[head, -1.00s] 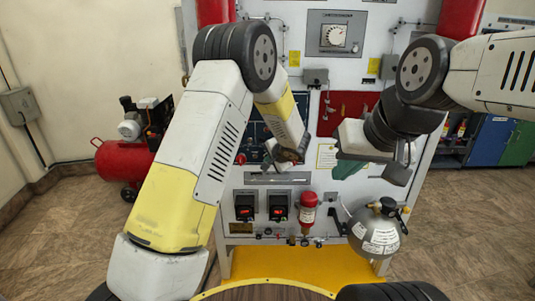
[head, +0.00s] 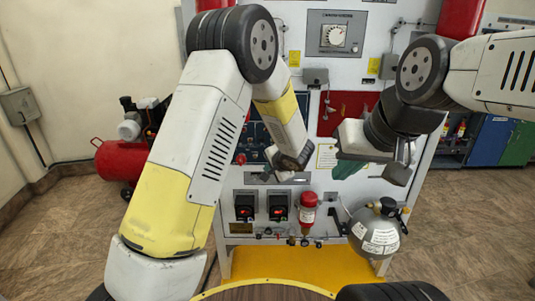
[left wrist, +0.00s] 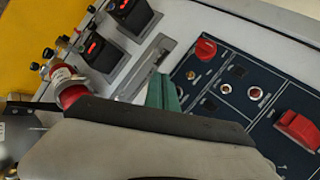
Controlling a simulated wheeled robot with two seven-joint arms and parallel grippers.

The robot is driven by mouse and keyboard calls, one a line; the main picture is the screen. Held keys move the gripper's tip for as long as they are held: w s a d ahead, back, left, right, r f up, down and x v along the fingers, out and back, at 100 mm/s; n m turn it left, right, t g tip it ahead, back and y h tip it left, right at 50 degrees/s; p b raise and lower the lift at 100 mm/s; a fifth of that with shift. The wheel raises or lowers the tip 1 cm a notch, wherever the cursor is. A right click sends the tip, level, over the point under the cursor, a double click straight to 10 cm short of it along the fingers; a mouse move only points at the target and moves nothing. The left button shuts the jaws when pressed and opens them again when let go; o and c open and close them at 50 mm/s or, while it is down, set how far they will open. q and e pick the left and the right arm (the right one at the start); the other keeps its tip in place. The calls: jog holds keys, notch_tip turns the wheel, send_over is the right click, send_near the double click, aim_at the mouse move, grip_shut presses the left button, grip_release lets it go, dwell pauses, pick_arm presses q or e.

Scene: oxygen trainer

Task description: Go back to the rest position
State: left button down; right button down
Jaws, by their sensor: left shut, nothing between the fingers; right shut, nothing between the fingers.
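My left gripper (head: 284,168) hangs in front of the trainer panel (head: 285,70), above the two black units with red displays. Its fingers show poorly in the head view. In the left wrist view a dark edge and pale housing fill the bottom, with a green tip (left wrist: 163,93) beyond them; the gripper is shut and empty. My right gripper (head: 352,165) is to the right, in front of the panel's red area, shut with nothing in it. Its arm comes in from the right and covers part of the panel.
Two black units with red displays (head: 246,207), a red-topped filter (head: 307,213) and a grey round tank (head: 376,232) are low on the panel. In the left wrist view a red knob (left wrist: 205,48) is on the dark blue panel. A red compressor (head: 118,160) stands left.

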dwell(0.3)
pick_arm(q)
jog(key=s+a+r+n+g, duration=0.3)
jog(key=s+a+r+n, duration=0.3)
jog(key=s+a+r, duration=0.8)
jog(key=s+r+n+h, duration=0.2)
jog(key=s+r+h, duration=0.1)
jog(key=s, duration=0.7)
jog(key=s+r+n+h, duration=0.2)
jog(key=s+r, duration=0.3)
jog(key=s, duration=0.4)
jog(key=shift+s+a+h, duration=0.35)
jog(key=shift+h, duration=0.15)
dwell(1.2)
